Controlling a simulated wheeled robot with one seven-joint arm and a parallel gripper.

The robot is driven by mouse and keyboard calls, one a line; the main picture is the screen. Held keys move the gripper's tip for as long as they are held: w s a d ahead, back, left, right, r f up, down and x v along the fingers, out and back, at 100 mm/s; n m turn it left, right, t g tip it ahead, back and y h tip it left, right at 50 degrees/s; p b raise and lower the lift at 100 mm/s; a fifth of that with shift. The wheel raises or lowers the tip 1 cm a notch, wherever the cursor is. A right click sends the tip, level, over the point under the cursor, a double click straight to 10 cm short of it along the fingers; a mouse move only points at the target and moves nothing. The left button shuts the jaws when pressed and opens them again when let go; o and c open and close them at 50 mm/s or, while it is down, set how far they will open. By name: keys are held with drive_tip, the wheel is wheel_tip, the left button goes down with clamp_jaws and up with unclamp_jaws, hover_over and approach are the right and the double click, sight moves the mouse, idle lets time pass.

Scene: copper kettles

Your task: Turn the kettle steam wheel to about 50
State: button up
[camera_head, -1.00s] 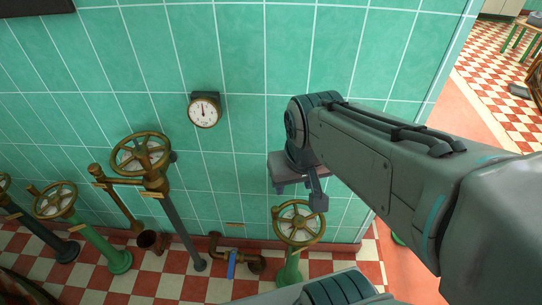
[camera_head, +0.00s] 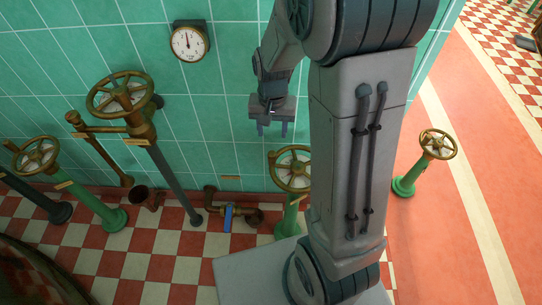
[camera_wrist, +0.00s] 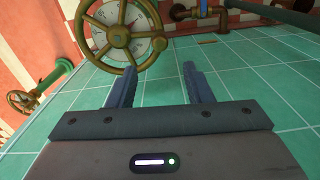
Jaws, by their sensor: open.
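A brass handwheel (camera_head: 292,168) with a pale dial under its spokes stands on a green post by the wall. It is large in the wrist view (camera_wrist: 122,38), with dial marks too small to read. My gripper (camera_head: 272,129) is open and empty, above and slightly left of this wheel in the head view. In the wrist view its two fingers (camera_wrist: 160,72) are apart, with the wheel beyond the left finger; contact is not visible. Several similar wheels are in view, and I cannot read which is the kettle steam wheel. My arm hides part of this wheel's right side.
A large brass wheel (camera_head: 120,94) and another green-post wheel (camera_head: 36,154) stand left. A third wheel (camera_head: 437,144) stands right on open orange floor. A round gauge (camera_head: 189,42) hangs on the tiled wall. A low pipe has a blue handle (camera_head: 228,218). A dark curved vessel (camera_head: 30,275) is lower left.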

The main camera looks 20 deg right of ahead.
sight(272, 153)
wheel_tip(272, 153, down, 13)
drive_tip(key=shift+f+b, duration=0.1)
drive_tip(key=shift+b, duration=0.9)
clamp_jaws()
